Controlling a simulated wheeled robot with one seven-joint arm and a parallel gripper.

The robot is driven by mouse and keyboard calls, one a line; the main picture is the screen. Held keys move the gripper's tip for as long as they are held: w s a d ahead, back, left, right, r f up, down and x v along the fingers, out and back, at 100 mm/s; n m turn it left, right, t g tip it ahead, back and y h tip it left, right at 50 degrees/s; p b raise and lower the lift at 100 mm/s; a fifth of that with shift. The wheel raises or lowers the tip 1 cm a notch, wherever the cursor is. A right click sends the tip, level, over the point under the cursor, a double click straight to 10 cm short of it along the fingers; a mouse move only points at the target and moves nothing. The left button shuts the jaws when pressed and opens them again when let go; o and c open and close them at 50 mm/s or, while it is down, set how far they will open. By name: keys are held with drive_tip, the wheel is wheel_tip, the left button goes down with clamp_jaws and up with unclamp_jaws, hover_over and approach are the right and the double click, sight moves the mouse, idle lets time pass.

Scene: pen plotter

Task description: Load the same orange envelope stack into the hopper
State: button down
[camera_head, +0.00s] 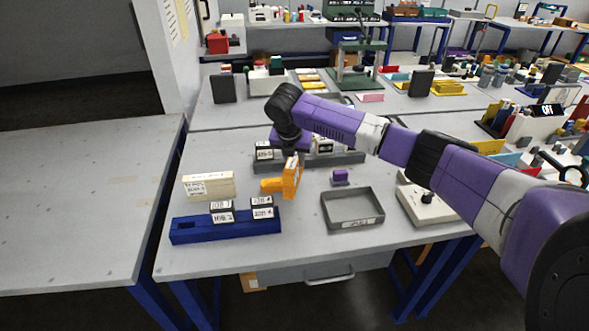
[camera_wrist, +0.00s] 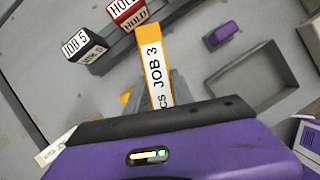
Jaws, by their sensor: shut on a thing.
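An orange envelope stack (camera_head: 292,177) with a white label is held upright below my wrist, above the table. The wrist view shows the stack (camera_wrist: 155,65) with "JOB 3" on its label. My gripper (camera_wrist: 158,95) is shut on it, with grey fingers partly hidden behind the wrist housing. Another orange piece (camera_head: 271,185) shows just left of the stack; I cannot tell whether it is separate. A long blue slotted holder (camera_head: 185,232) at the front left carries several dark label-topped blocks and has an open slot at its left end. No part is readably marked as the hopper.
A grey rack (camera_head: 350,158) with labelled blocks stands behind the stack. An empty grey tray (camera_head: 353,222) lies front right, with a small purple block (camera_head: 340,177) behind it. A cream labelled box (camera_head: 208,186) stands left. A white device (camera_head: 428,208) is at the right.

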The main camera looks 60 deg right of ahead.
drive_tip(key=shift+f, duration=2.1)
drive_tip(key=c, duration=1.1)
unclamp_jaws()
drive_tip(key=shift+f, duration=0.1)
drive_tip(key=v, duration=1.2)
